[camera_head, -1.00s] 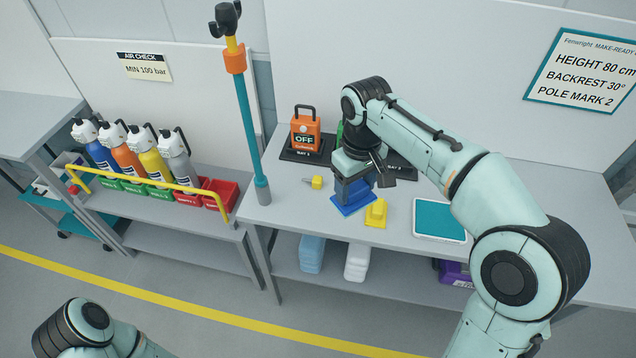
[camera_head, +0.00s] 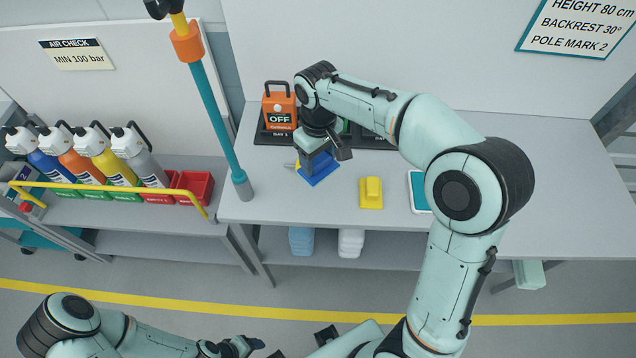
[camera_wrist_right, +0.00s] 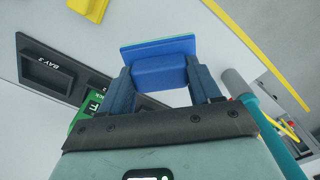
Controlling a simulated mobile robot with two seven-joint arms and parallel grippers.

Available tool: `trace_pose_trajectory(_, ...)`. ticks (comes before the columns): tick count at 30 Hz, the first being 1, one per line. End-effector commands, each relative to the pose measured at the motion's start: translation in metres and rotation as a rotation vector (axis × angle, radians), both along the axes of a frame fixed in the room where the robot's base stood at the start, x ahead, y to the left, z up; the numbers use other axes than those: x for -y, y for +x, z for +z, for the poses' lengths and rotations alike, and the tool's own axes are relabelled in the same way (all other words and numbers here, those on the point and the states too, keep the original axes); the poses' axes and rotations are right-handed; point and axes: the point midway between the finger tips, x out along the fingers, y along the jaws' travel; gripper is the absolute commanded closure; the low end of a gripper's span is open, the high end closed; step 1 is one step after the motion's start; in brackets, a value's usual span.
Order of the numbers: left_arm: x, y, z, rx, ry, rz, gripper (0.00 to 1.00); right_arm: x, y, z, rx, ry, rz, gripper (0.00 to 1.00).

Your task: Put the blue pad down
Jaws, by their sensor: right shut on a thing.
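The blue pad (camera_head: 322,176) is a flat blue plate with a raised block on it. My right gripper (camera_head: 313,163) is shut on that block, pointing down over the grey bench. In the right wrist view the pad (camera_wrist_right: 158,52) sits between the two fingers of the gripper (camera_wrist_right: 163,80). I cannot tell whether the pad touches the bench top. My left gripper (camera_head: 243,347) is low at the bottom of the head view, away from the bench; its jaws are too small to read.
A yellow pad (camera_head: 371,195) lies to the right on the bench (camera_head: 285,208), with a teal-topped tray (camera_head: 418,192) beyond it. An orange case (camera_head: 279,108) stands in a dark bay behind. A teal pole (camera_head: 217,125) rises at left. The bench's front strip is clear.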

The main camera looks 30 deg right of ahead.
Motion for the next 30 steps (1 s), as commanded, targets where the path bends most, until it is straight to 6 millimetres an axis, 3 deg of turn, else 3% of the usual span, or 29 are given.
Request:
trace_pose_trajectory(1, 0.0, -0.003, -0.004, -0.003, 0.0, 0.0, 0.37, 0.0, -0.001, -0.017, -0.007, -0.002, 0.0, 0.77)
trace_pose_trajectory(6, 0.0, -0.005, -0.009, -0.006, 0.0, 0.0, 0.37, 0.0, -0.001, -0.05, -0.003, -0.001, 0.0, 0.77)
trace_pose_trajectory(12, 0.0, -0.006, -0.01, -0.007, 0.0, 0.0, 0.37, 0.0, 0.0, -0.066, 0.0, -0.001, 0.0, 0.77)
trace_pose_trajectory(18, 0.0, -0.009, -0.014, -0.009, 0.0, 0.0, 0.37, 0.0, 0.0, -0.096, -0.003, -0.001, 0.001, 0.77)
trace_pose_trajectory(30, 0.0, -0.009, -0.015, -0.01, 0.0, 0.0, 0.37, 0.0, 0.001, -0.105, 0.001, 0.0, 0.0, 0.77)
